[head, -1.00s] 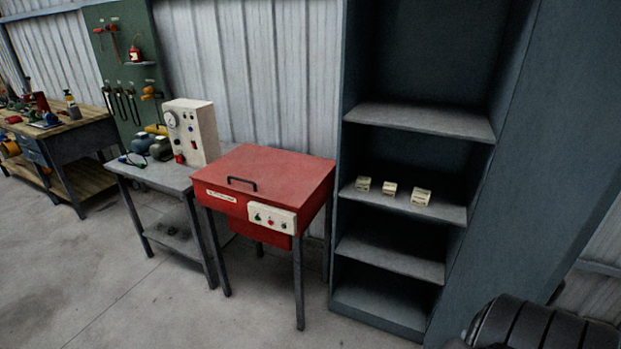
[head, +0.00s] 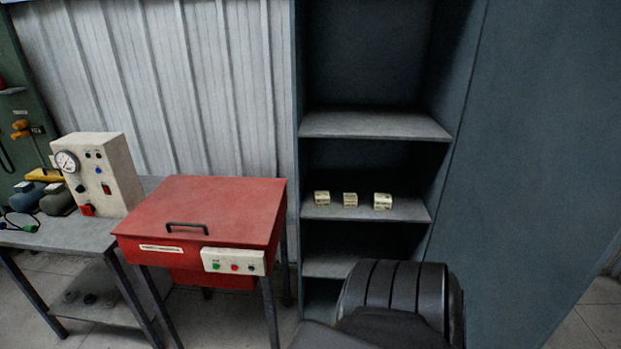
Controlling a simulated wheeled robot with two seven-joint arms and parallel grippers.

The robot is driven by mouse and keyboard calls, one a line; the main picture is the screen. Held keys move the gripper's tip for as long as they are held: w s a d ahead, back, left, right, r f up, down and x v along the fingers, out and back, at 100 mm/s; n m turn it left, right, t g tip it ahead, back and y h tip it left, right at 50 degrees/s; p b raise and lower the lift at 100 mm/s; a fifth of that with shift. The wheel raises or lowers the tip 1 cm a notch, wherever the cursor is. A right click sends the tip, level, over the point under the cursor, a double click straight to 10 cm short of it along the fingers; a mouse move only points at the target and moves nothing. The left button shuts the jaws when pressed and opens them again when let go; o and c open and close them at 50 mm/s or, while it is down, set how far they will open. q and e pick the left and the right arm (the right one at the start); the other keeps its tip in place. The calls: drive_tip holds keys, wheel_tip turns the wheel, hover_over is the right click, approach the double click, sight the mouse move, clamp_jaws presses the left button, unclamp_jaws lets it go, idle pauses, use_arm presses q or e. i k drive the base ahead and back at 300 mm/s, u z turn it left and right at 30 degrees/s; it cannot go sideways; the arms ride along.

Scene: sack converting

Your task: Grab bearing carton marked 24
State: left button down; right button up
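Three small cream cartons stand in a row on a middle shelf of the grey cabinet: a left carton (head: 322,198), a middle carton (head: 350,199) and a right carton (head: 383,201). The right one looks the largest. Dark markings show on them, but they are too small to read, so I cannot tell which is marked 24. A black, ribbed part of my own arm rises at the bottom, in front of the lower shelves. Neither gripper's fingers are in view.
The open shelf cabinet (head: 376,126) stands against the corrugated wall. A red cabinet on legs (head: 205,210) with a handle and buttons stands left of it. Further left, a grey table (head: 75,236) bears a gauge box (head: 100,172). The shelf around the cartons is otherwise bare.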

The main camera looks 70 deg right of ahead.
sight(321, 198)
drive_tip(key=z, duration=0.45)
drive_tip(key=i, duration=0.85)
drive_tip(key=z, duration=0.65)
